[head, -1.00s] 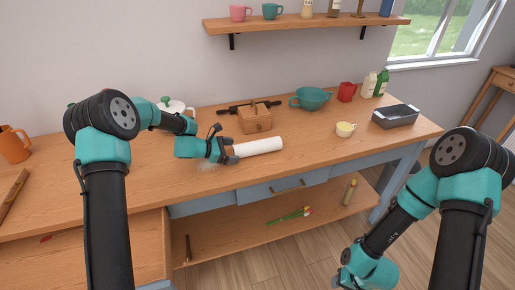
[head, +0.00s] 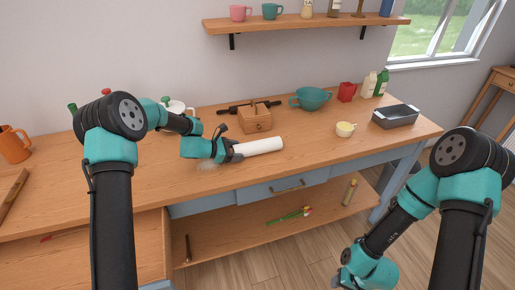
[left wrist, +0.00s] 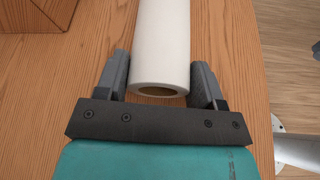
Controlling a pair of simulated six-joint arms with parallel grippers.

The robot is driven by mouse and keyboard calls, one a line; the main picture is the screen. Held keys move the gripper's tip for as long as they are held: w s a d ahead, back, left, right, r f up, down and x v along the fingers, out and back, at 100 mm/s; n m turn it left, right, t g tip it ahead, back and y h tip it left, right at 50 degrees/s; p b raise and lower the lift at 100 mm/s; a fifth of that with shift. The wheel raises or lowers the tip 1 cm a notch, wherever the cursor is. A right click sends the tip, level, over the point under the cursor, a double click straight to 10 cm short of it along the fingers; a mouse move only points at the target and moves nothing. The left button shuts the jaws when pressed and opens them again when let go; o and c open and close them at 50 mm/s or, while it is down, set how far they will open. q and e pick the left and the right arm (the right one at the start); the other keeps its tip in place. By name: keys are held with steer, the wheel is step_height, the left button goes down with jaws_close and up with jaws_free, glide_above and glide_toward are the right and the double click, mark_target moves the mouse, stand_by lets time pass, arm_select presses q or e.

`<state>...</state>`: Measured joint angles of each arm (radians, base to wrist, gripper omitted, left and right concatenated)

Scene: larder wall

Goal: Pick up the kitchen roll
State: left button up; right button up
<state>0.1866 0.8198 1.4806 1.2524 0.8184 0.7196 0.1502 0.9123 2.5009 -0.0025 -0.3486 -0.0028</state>
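The white kitchen roll (head: 262,146) lies on its side on the wooden worktop, in front of a wooden box. In the left wrist view the roll (left wrist: 162,45) points away from me, its hollow end close to my palm. My left gripper (head: 234,151) is at the roll's left end. In the left wrist view its fingers (left wrist: 160,75) stand one on each side of the roll, open, with a slim gap at the left finger; contact on the right is hard to tell.
The wooden box (head: 256,118) stands just behind the roll. A teal bowl (head: 311,98), a yellow cup (head: 345,129) and a grey tin (head: 395,116) stand to the right. An orange mug (head: 14,144) is at far left. The worktop's front edge is near.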

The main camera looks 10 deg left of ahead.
mark_target(245, 144)
arm_select(q)
steer(key=c, duration=0.4)
steer(key=shift+r, duration=0.45)
step_height(245, 144, up, 3)
steer(key=shift+f, duration=0.1)
steer(key=s+d, duration=0.1)
steer(key=s, duration=0.4)
steer(key=s+d+r, duration=0.1)
steer(key=s+d, duration=0.1)
steer(key=s, duration=0.3)
steer(key=s+d, duration=0.1)
steer(key=s, duration=0.4)
steer(key=shift+s+d+r, duration=0.15)
steer(key=shift+s+d, duration=0.05)
